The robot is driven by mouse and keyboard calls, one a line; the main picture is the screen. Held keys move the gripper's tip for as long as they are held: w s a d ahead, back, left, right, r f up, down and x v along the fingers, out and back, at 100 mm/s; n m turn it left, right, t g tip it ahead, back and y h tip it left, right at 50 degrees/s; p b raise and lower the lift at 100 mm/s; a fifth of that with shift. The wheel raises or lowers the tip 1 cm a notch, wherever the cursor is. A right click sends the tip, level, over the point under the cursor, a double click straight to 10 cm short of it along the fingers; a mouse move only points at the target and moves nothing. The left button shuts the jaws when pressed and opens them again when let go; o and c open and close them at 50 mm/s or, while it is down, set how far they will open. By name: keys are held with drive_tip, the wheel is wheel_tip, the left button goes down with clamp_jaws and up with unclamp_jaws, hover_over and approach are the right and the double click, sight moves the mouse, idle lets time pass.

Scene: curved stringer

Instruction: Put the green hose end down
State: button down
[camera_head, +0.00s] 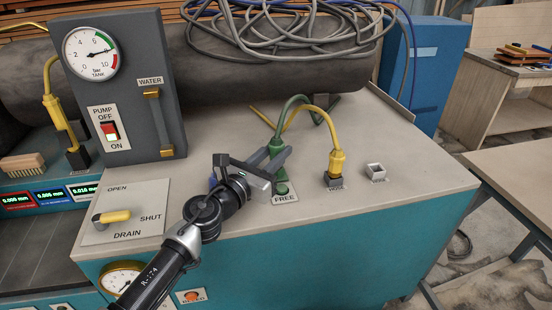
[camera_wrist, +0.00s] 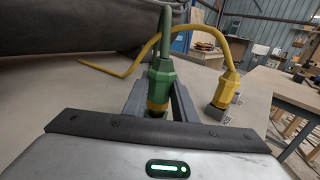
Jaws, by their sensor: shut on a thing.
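The green hose end (camera_head: 277,143) stands about upright above the bench top, with its green hose arching up and back. My gripper (camera_head: 273,160) is shut on it, one finger on each side. In the wrist view the green hose end (camera_wrist: 161,76) shows between the fingers of my gripper (camera_wrist: 159,95), with a yellowish band low on it. A green piece (camera_head: 281,189) shows just below the fingers by the label FREE (camera_head: 285,199). The fingers hide whether the hose end touches it.
A yellow hose end (camera_head: 337,162) stands in a dark socket to the right; it also shows in the wrist view (camera_wrist: 229,77). An empty square socket (camera_head: 376,171) is further right. A grey pump box (camera_head: 130,85) and drain panel (camera_head: 125,212) are left. Grey cables (camera_head: 285,30) lie behind.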

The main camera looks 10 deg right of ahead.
drive_tip(key=shift+f, duration=0.35)
drive_tip(key=c, duration=1.5)
unclamp_jaws()
drive_tip(key=shift+o, duration=0.2)
drive_tip(key=shift+s+a, duration=0.1)
